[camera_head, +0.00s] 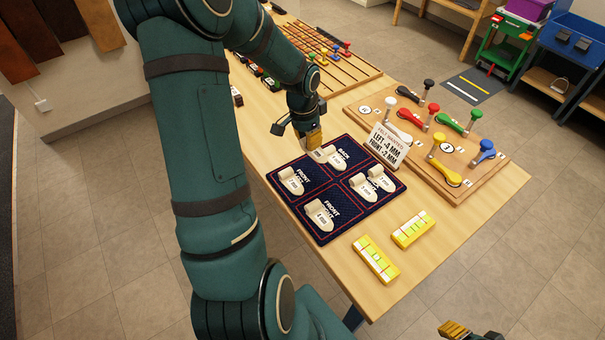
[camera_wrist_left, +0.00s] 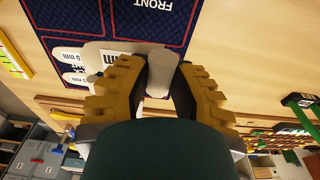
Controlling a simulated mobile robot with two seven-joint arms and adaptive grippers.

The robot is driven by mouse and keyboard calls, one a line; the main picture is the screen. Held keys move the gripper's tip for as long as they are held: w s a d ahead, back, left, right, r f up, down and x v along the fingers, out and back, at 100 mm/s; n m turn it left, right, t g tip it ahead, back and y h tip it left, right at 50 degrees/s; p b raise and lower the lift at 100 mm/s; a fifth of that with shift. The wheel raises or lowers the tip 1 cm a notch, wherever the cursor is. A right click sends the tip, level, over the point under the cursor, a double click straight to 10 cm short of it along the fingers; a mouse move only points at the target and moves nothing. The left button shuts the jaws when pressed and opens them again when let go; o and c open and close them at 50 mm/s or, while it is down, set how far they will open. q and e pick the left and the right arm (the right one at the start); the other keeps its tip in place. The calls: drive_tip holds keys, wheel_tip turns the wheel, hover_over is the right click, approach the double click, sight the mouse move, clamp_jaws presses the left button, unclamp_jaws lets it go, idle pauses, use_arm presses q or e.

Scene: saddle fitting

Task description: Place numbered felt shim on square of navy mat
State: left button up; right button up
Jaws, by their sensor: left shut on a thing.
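My left gripper (camera_head: 314,146) is shut on the tab of a pale felt shim (camera_head: 334,159) at the far square of the navy mat (camera_head: 325,184). I cannot tell whether this shim touches the mat. In the left wrist view, the yellow fingers (camera_wrist_left: 158,75) close around its pale tab (camera_wrist_left: 163,68). Another shim (camera_head: 292,181) lies in the left square and one (camera_head: 321,214) in the near square marked FRONT. Two shims (camera_head: 364,188) (camera_head: 382,179) lie close together in the right square. My right gripper (camera_head: 462,332) is partly cut off at the bottom edge.
A sign (camera_head: 387,146) reading LEFT -4 MM, FRONT -2 MM stands behind the mat. A wooden board (camera_head: 470,180) with coloured levers is to the right. Two yellow level-like blocks (camera_head: 376,259) (camera_head: 413,229) lie in front. A rack with rods (camera_head: 335,70) stands farther back.

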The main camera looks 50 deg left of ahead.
sight(307, 167)
use_arm(q)
drive_tip(key=f, duration=0.3)
drive_tip(key=f+b, duration=0.1)
drive_tip(key=f, duration=0.6)
drive_tip(key=shift+a+b, duration=0.25)
drive_tip(key=shift+b, duration=0.1)
drive_tip(key=shift+f, duration=0.15)
drive_tip(key=o, duration=0.8)
